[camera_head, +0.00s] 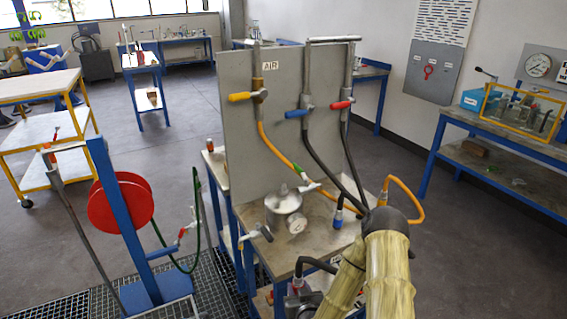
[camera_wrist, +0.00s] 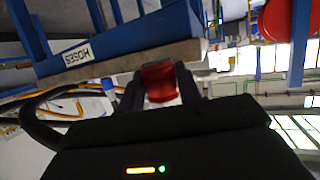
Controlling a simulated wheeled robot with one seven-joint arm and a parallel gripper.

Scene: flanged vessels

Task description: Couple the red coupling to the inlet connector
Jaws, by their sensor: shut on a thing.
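My gripper is shut on the red coupling (camera_wrist: 160,82); one dark finger stands on each side of it in the wrist view. In the head view my gripper and the coupling are hidden behind my arm at the bench's right front. A small metal vessel (camera_head: 284,200) with a lid stands on the bench, with a round flanged fitting (camera_head: 298,223) on its front side. A machine with fittings (camera_head: 301,300) sits low at the bench's front. I cannot tell which fitting is the inlet connector.
The bench (camera_head: 325,240) carries a grey panel (camera_head: 240,130) with yellow, blue and red valve handles. Orange and black hoses (camera_head: 335,165) hang from it. A blue-ended hose (camera_head: 338,218) rests near my arm. A red hose reel (camera_head: 120,205) stands left. Floor at right is clear.

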